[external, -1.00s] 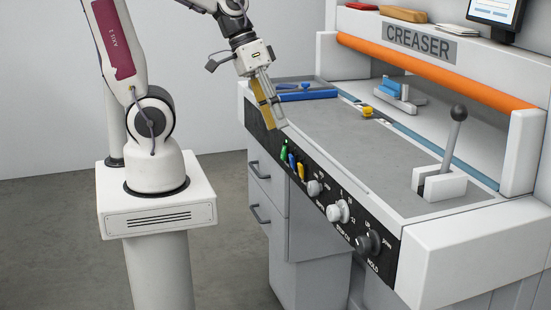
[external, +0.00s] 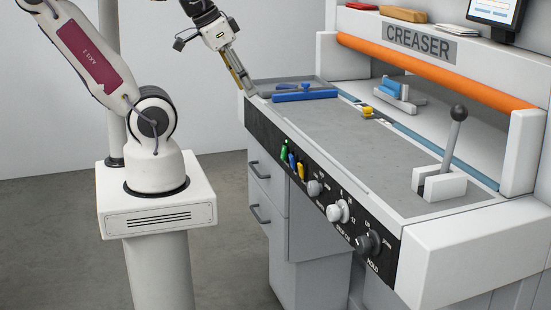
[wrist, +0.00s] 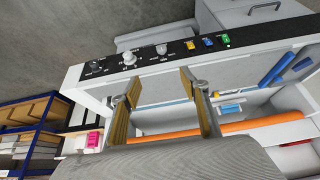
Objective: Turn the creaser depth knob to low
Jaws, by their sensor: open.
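The front panel (external: 265,134) of the creaser carries three knobs in a row. A small light knob (external: 315,188) is nearest the coloured switches, a larger white knob (external: 338,211) is in the middle, and a dark knob (external: 368,244) is at the right end. The wrist view also shows the small knob (wrist: 162,49), white knob (wrist: 129,58) and dark knob (wrist: 96,66). The lettering is too small to tell surely which is the depth knob. My gripper (external: 249,92) is open and empty by the table's far left corner, apart from the knobs. Its two fingers (wrist: 159,78) show spread in the wrist view.
Green (external: 284,150), blue (external: 292,161) and yellow (external: 302,171) switches sit left of the knobs. A lever (external: 456,130) stands on the table's right. A blue tool (external: 305,96) lies at the back left. The grey tabletop (external: 345,145) is mostly clear.

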